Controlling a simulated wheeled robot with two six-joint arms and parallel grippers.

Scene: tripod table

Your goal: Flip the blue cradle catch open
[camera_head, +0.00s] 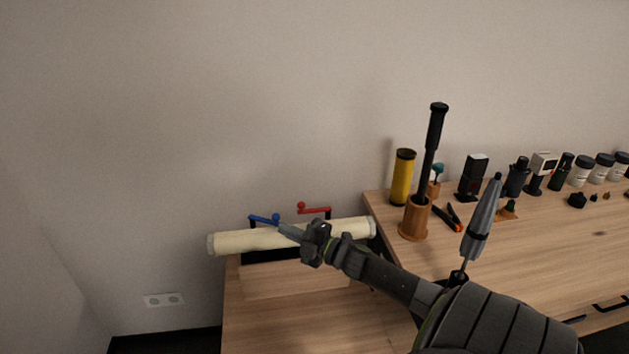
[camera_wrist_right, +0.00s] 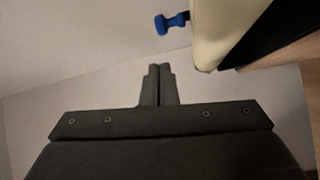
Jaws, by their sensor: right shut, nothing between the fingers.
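The blue cradle catch (camera_head: 264,219) is a thin bar with a knob, at the back edge of the cream roll (camera_head: 240,240) in the head view. Its blue knob also shows at the top of the right wrist view (camera_wrist_right: 172,22), beside the pale end of the roll. My right gripper (camera_head: 283,229) is shut and empty, with its tips just right of the catch in the head view. In the right wrist view the shut fingertips (camera_wrist_right: 160,68) are apart from the blue knob. My left gripper is not in view.
A red catch (camera_head: 314,209) stands to the right of the blue one. The roll lies across a wooden cradle (camera_head: 290,282). The wooden table (camera_head: 560,245) at right holds a yellow tube (camera_head: 402,178), a tripod column (camera_head: 432,150) and several small items. The wall behind is bare.

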